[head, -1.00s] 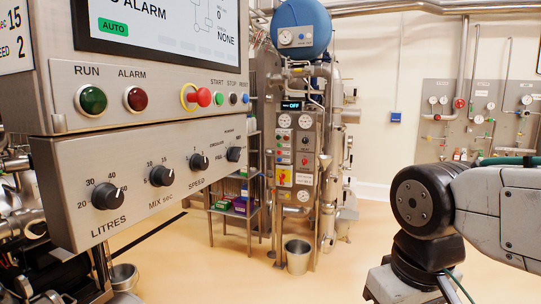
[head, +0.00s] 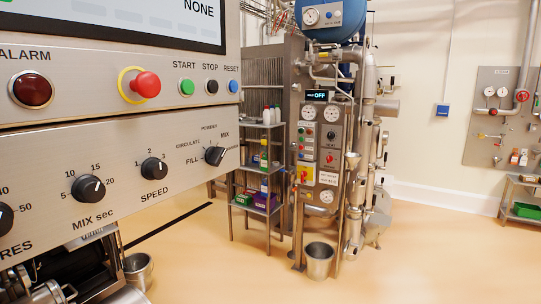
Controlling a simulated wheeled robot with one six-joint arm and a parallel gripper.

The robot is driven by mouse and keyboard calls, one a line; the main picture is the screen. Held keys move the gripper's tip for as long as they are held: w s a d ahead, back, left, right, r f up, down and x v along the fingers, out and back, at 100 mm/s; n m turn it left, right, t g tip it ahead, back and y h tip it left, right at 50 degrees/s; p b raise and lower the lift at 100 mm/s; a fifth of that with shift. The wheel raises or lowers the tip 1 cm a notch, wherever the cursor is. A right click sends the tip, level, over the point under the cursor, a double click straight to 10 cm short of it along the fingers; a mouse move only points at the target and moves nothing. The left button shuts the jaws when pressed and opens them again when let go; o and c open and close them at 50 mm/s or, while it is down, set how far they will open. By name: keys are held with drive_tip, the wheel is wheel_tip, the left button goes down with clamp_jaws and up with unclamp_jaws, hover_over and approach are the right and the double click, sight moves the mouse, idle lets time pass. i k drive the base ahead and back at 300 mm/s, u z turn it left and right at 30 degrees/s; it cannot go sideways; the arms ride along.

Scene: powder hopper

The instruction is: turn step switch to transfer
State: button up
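The step switch (head: 215,156) is a black rotary knob at the right end of the lower grey control panel in the head view. Labels around it read FILL at lower left, CIRCULATE at left, POWDER above and MIX at upper right. A further label at its right, by the panel edge, is too small and slanted to read. The white mark on the knob points to the upper right, roughly towards MIX. My gripper is not in view, and nothing touches the knob.
Left of the switch are the SPEED knob (head: 154,169) and MIX sec knob (head: 89,189). Above are a red emergency stop (head: 145,84) and START, STOP and RESET buttons. Behind stand a shelf rack, a machine column and a bucket (head: 319,261). Open floor lies at right.

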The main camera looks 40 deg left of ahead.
sight(214, 156)
drive_tip(key=i, duration=1.4)
drive_tip(key=u, duration=1.55)
